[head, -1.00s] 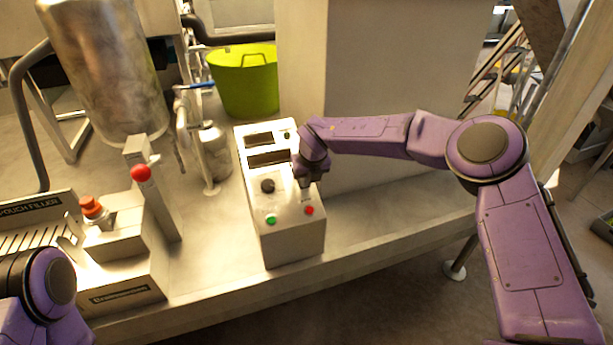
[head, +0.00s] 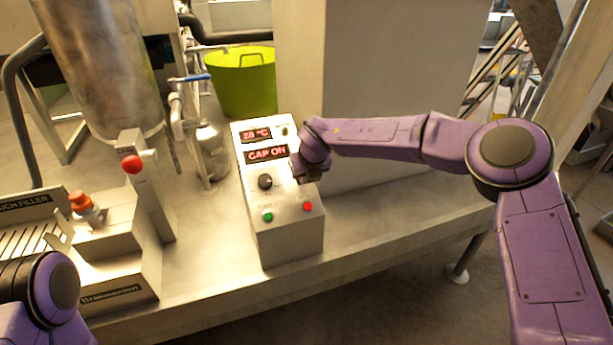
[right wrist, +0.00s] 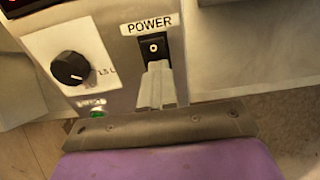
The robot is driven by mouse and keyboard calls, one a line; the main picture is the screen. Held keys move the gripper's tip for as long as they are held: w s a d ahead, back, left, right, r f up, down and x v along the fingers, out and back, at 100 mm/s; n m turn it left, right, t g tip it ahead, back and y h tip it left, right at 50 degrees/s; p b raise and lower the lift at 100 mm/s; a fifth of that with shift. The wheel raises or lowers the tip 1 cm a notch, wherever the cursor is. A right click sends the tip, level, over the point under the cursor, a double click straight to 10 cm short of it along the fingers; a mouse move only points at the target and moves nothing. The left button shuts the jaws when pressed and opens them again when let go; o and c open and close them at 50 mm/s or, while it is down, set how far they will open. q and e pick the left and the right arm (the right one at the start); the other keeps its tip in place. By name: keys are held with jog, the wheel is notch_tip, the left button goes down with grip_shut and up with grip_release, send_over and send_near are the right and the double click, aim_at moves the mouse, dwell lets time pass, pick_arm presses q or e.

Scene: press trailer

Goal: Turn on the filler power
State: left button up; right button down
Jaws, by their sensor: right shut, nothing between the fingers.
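The filler's control box (head: 285,243) stands on the steel bench in the head view, with two displays lit red; the lower one (head: 266,153) seems to read CAP ON. In the right wrist view, the black power switch (right wrist: 154,47) sits below a POWER label. My right gripper (right wrist: 158,68) is shut and empty, its fingertips at the lower edge of the switch; I cannot tell whether they touch it. In the head view my right wrist (head: 313,150) hides the switch. Part of my left arm shows at the lower left, but its gripper does not.
The box also carries a black knob (head: 265,181), a green button (head: 267,217) and a red button (head: 308,207). Left of it are a red-knobbed lever (head: 133,164), an orange-red button (head: 81,201) and a metal tank (head: 100,65). A green tub (head: 243,85) stands behind.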

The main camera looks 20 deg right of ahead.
jog(key=shift+w+r+p, duration=0.25)
jog(key=shift+r+p, duration=0.2)
jog(key=shift+r, duration=0.05)
jog(key=shift+s, duration=0.1)
jog(key=shift+r, duration=0.15)
jog(key=shift+s+r, duration=0.1)
jog(key=shift+r, duration=0.15)
jog(key=p+v, duration=0.2)
jog(key=v, duration=0.1)
jog(key=shift+s+r, duration=0.1)
jog(key=shift+r, duration=0.1)
jog(key=s+f+b+v, duration=0.1)
jog(key=b+v, duration=0.1)
jog(key=v, duration=0.7)
jog(key=shift+s+r+b, duration=0.4)
jog(key=shift+s, duration=0.1)
